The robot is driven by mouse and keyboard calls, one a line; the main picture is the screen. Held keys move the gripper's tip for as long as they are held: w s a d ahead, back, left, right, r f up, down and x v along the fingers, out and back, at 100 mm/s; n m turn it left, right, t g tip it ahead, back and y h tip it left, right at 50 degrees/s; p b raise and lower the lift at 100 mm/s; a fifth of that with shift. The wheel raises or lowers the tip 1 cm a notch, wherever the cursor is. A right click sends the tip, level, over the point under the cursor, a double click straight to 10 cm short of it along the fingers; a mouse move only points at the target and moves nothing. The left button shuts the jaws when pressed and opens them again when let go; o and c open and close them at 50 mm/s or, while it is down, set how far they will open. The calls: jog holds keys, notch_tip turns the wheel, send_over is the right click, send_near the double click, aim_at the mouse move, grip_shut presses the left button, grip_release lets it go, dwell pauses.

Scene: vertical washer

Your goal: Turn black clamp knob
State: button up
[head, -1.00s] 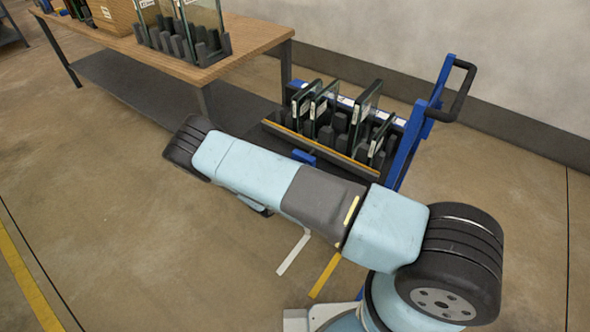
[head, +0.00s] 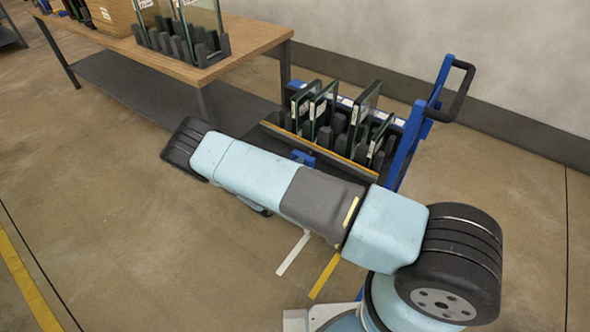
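No black clamp knob can be made out in the head view. My light blue and grey arm stretches across the middle of the picture, from the lower right toward the upper left. Its far end stops over the floor in front of the wooden table. My gripper is not visible; the arm may hide it. Whatever lies behind the arm is also hidden.
A blue cart (head: 406,140) with a black handle holds several upright glass panes (head: 364,108) in dark slots, close behind my arm. A wooden table (head: 255,38) at the upper left carries more panes and a box. The floor (head: 110,225) at the left is clear.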

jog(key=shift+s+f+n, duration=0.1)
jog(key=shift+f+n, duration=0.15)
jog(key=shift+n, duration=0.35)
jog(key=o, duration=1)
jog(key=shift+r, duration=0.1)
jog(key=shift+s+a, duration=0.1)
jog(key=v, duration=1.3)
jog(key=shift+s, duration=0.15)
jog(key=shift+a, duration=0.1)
